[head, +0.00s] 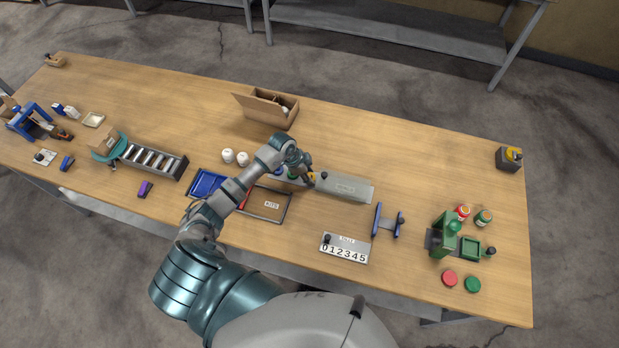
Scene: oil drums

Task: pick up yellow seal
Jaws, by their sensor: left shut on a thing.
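My left gripper (307,180) reaches over the middle of the table and is shut on a small yellow thing, which I take to be the yellow seal (312,176). Only a little yellow shows at the fingertips, at the left end of a long grey box (344,187). I cannot tell whether the seal is clear of what lies below it. My right gripper is not in view.
A black-framed tray (288,211) and a blue tray (207,184) lie near my arm. An open cardboard box (267,109) stands behind. A number counter (344,249), blue stand (388,221) and green device (443,236) are to the right. The table's back right is mostly free.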

